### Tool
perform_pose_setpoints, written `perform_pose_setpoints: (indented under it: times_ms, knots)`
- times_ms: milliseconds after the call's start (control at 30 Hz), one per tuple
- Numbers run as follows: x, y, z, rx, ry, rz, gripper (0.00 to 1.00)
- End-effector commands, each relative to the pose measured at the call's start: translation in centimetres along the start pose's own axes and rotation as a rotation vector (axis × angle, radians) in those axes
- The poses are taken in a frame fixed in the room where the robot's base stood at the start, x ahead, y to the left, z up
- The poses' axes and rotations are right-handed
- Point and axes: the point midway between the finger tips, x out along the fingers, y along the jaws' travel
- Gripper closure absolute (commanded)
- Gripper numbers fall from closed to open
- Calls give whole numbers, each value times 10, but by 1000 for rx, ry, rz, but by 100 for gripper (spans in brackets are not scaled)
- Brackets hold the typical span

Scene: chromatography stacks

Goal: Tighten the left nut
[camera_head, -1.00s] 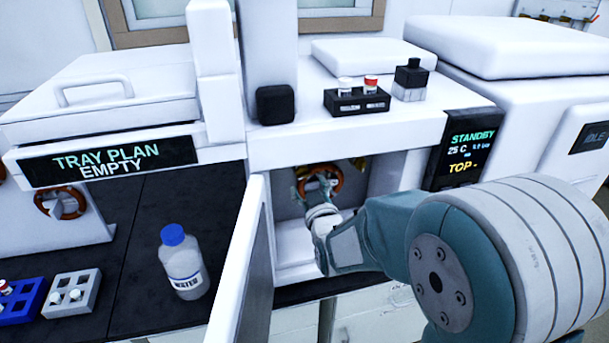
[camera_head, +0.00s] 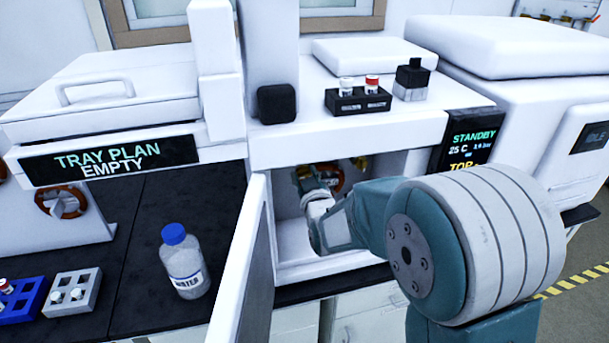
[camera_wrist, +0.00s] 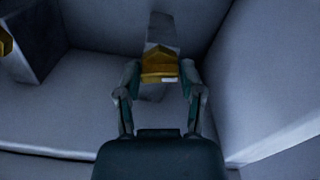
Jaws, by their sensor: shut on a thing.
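My gripper (camera_head: 306,182) is inside the open compartment of the middle instrument, at its left side. In the wrist view, its two fingers (camera_wrist: 159,82) are closed on the sides of a gold nut (camera_wrist: 159,66), which sits at the end of a grey block-like fitting. This is the left nut as the head view shows it, where the fingers largely hide it. A second gold nut (camera_head: 360,163) shows to the right in the head view. It appears cut off at the left edge of the wrist view (camera_wrist: 5,40). How tight either nut is cannot be seen.
A copper-coloured coil (camera_head: 332,172) is partly hidden behind my gripper. The open white door (camera_head: 248,262) stands close left of my arm. A water bottle (camera_head: 185,265) stands on the black bench further left. The compartment walls are close around my gripper.

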Motion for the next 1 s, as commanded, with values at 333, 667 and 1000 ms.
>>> perform_pose_setpoints:
  times_ms: [333, 667, 1000]
  knots:
    - [0, 0, -1, 224, 2, -2, 98]
    - [0, 0, -1, 286, 2, -2, 98]
    - [0, 1, 0, 285, 2, -2, 20]
